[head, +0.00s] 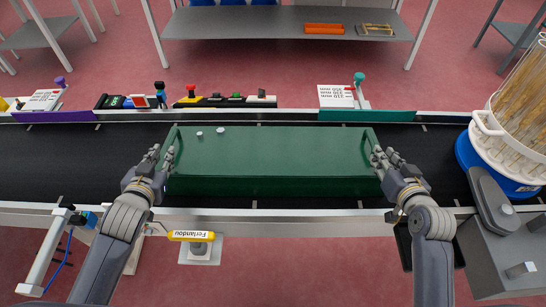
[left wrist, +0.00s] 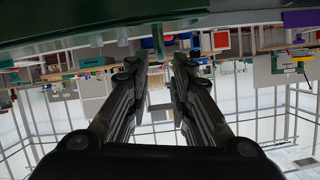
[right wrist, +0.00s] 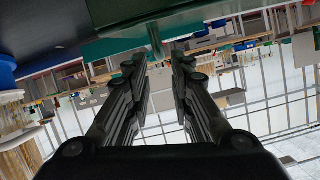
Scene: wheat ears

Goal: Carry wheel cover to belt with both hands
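In the left wrist view, the fingers (left wrist: 154,62) stand apart, with a narrow green edge between or just beyond the tips. The right wrist view shows the same at its fingers (right wrist: 158,60). Contact with the rims is unclear.
The black belt (head: 70,150) runs left to right, with metal rails. A blue-based container of wheat ears (head: 520,120) stands at the right. Control boxes (head: 225,100) line the far rail. A grey table (head: 290,22) stands behind. A yellow-labelled device (head: 192,236) is at the near rail.

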